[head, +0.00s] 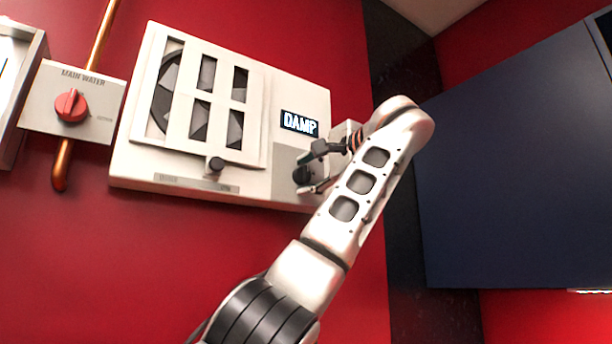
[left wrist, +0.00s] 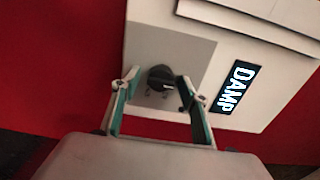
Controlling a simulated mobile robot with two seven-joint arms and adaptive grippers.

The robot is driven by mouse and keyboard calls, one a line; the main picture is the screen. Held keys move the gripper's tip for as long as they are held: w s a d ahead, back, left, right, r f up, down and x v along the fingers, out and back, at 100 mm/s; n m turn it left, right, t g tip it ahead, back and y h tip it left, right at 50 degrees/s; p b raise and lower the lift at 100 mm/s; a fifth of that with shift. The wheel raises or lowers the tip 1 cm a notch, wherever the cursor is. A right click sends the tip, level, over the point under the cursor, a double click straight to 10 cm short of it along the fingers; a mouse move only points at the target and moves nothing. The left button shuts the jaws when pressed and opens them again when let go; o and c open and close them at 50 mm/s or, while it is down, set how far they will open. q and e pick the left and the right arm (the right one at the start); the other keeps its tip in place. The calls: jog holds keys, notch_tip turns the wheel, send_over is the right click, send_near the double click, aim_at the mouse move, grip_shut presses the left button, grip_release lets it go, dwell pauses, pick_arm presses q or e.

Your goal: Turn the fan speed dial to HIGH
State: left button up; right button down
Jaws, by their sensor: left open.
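The fan speed dial is a black knob (head: 301,174) on a grey plate at the lower right of a white wall-mounted fan unit (head: 285,100). In the left wrist view the dial (left wrist: 160,78) sits between the two fingers of my left gripper (left wrist: 157,92). The fingers are open, one on each side, with a visible gap to the knob. In the head view my left gripper (head: 313,170) reaches the dial from the right. The dial's markings are too small to read. A display (head: 300,123) above it reads DAMP. My right gripper is not in view.
A black lever knob (head: 217,164) sits on the slider strip below the louvred vent. A red MAIN WATER knob (head: 71,105) is on a plate at the left, on a copper pipe (head: 62,165). A dark blue cabinet (head: 520,170) stands at the right.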

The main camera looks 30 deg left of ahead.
pick_arm(q)
jog(key=shift+d, duration=0.1)
jog(key=c, duration=1.1)
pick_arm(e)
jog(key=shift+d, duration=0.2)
pick_arm(q)
jog(key=shift+m, duration=0.4)
jog(key=m, duration=0.2)
jog(key=shift+m, duration=0.3)
jog(key=m, duration=0.3)
jog(key=shift+m+b, duration=0.35)
jog(key=shift+m, duration=0.05)
jog(key=m, duration=1)
jog(key=shift+r+m+b, duration=0.1)
jog(key=shift+m+b, duration=0.25)
jog(key=shift+m, duration=0.05)
jog(key=m, duration=0.5)
jog(key=shift+m, duration=0.4)
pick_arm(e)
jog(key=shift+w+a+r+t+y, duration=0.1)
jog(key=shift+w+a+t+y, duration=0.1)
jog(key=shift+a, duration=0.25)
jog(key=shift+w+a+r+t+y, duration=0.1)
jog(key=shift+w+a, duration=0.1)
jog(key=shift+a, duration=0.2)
